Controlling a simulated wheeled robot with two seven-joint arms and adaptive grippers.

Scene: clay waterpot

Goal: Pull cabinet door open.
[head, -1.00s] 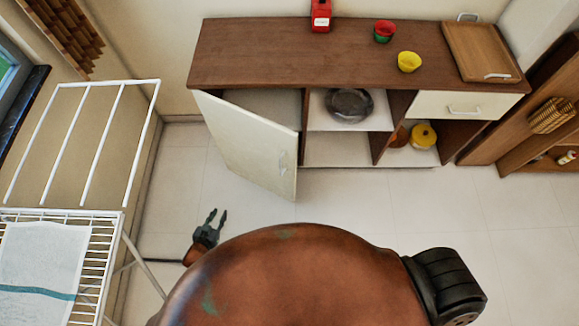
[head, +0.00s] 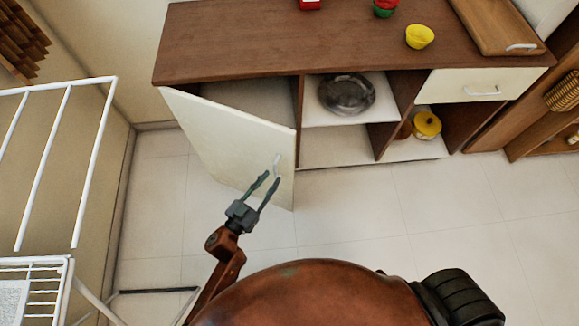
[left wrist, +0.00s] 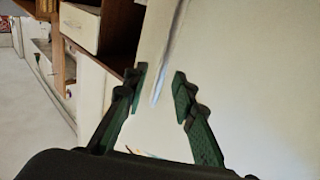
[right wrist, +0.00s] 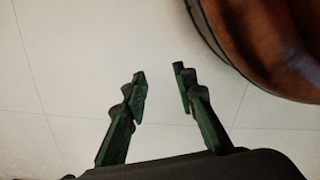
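The cream cabinet door (head: 220,140) stands partly open at the left of the brown cabinet (head: 225,60), its free edge swung out toward me. Its slim metal handle (head: 277,163) is near the free edge. My left gripper (head: 270,181) is open, in front of the door near the lower end of the handle. In the left wrist view the fingers (left wrist: 160,77) are apart, and the handle (left wrist: 167,55) shows between and beyond their tips; contact cannot be told. My right gripper (right wrist: 160,75) is open and empty above the floor; it is hidden in the head view.
A white drying rack (head: 75,170) stands at the left. A dark metal dish (head: 347,94) and a yellow pot (head: 427,125) are in open shelves. A yellow cup (head: 420,36) and a wooden tray (head: 500,22) are on top. Tiled floor (head: 345,225) before the cabinet is clear.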

